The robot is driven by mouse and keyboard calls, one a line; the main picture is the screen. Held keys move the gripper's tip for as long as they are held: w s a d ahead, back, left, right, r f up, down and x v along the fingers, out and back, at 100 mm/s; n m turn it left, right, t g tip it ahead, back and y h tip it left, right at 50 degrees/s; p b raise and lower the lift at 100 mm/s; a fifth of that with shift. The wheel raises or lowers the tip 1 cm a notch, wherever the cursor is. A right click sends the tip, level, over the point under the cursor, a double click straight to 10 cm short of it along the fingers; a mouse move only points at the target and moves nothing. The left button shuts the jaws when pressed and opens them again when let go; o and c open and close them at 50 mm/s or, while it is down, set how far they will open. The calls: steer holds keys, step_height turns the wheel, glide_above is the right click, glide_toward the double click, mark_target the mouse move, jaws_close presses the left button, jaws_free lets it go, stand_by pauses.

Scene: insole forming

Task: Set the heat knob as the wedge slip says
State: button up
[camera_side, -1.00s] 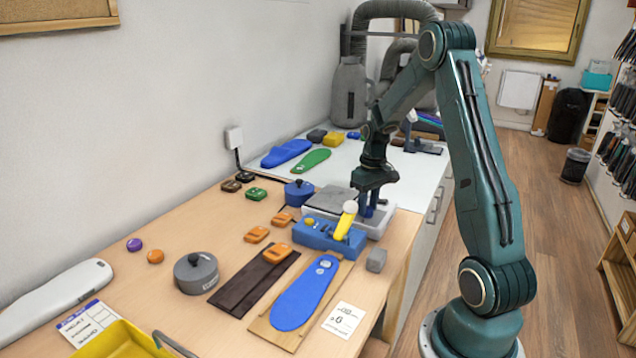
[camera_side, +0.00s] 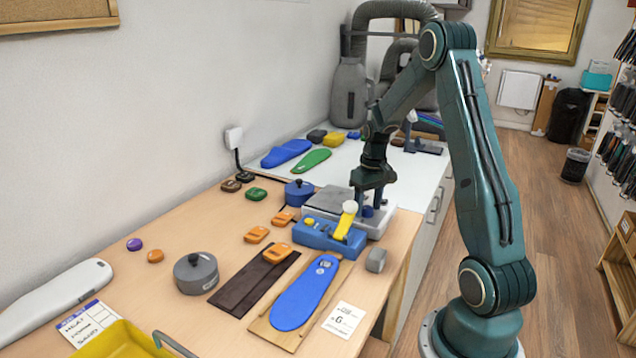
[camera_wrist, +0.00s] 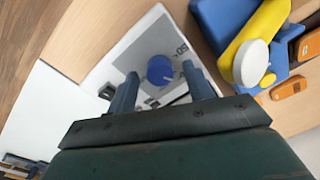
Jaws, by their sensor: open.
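The heat knob (camera_wrist: 160,69) is a round blue knob with a pale pointer mark, on the grey panel of a white-edged heater unit (camera_wrist: 127,57). In the side view the knob (camera_side: 368,211) shows low beside my fingers, on the heater's front. My gripper (camera_wrist: 165,82) is open, with one finger on either side of the knob in the wrist view; I cannot tell whether they touch it. It also shows in the side view (camera_side: 372,205). The wedge slip (camera_side: 343,319) is a white card with printed marks, lying right of the blue insole; its writing is too small to read surely.
A blue clamp block with a yellow lever (camera_side: 345,220) stands close in front of the heater. A blue insole (camera_side: 300,298) lies on a wooden board. Several orange wedges (camera_side: 278,253), a grey pot (camera_side: 196,272) and a yellow tray (camera_side: 125,342) are on the table.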

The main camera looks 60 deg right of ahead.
mark_target(369, 207)
steer(key=shift+r, duration=0.1)
step_height(369, 207, up, 14)
steer(key=shift+s+d, duration=0.2)
steer(key=shift+d, duration=0.1)
stand_by(0.5)
steer(key=s+a+r+n+t+h, duration=0.1)
steer(key=a+r, duration=0.2)
steer(key=a, duration=0.6)
steer(key=a+r+n+t, duration=0.1)
steer(key=a+r, duration=0.3)
steer(key=a, duration=0.5)
steer(key=s+a+f+n+t, duration=0.1)
steer(key=s+a+n+t, duration=0.2)
steer(key=s+a, duration=0.8)
steer(key=shift+s+a, duration=0.4)
steer(key=shift+a, duration=0.6)
